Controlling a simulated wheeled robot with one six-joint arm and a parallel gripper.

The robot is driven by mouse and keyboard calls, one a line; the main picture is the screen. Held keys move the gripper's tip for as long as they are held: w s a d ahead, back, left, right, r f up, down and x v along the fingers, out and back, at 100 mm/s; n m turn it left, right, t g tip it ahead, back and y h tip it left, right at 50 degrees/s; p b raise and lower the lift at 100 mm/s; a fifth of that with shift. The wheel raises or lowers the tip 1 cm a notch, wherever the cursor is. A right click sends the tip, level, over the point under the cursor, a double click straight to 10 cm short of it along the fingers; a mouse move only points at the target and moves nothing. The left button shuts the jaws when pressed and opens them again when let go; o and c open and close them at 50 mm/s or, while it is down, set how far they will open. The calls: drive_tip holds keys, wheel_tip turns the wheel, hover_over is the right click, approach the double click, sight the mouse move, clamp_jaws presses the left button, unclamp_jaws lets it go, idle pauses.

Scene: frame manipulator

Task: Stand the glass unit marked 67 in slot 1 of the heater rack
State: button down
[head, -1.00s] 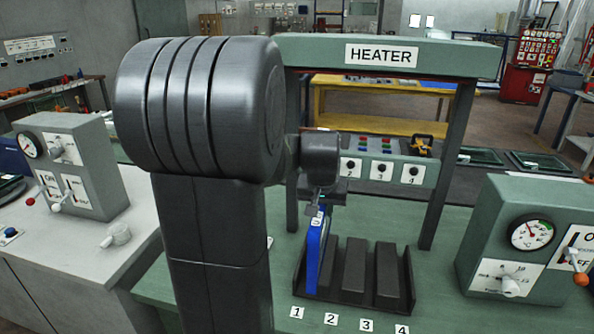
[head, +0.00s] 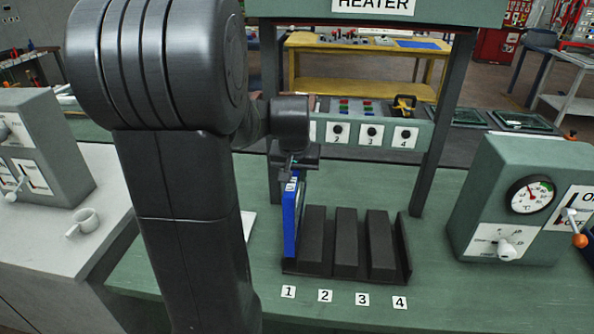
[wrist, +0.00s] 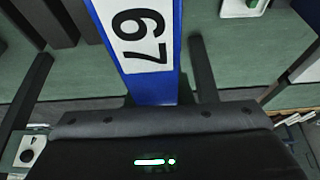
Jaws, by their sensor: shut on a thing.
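The glass unit (head: 291,224) is a thin blue-framed panel, upright at the left end of the dark heater rack (head: 345,268), in line with the slot label 1 (head: 288,292). Its white label reads 67 in the wrist view (wrist: 155,88). My gripper (head: 291,172) is shut on the unit's top edge. The unit's lower end is close to the rack's floor at slot 1, but I cannot tell whether it rests there. The unit hides much of the rack's left wall. The other slots, between dark dividers, look empty.
The green heater frame (head: 440,130) rises behind the rack, with a numbered switch panel (head: 372,134) across it. A gauge box (head: 520,200) stands to the right. Green table is clear right of the rack.

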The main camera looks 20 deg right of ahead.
sight(294, 174)
drive_tip(key=shift+f+b, duration=3.3)
drive_tip(key=shift+f, duration=1.65)
drive_tip(key=c, duration=1.2)
unclamp_jaws()
drive_tip(key=shift+f, duration=0.1)
drive_tip(key=v, duration=1.4)
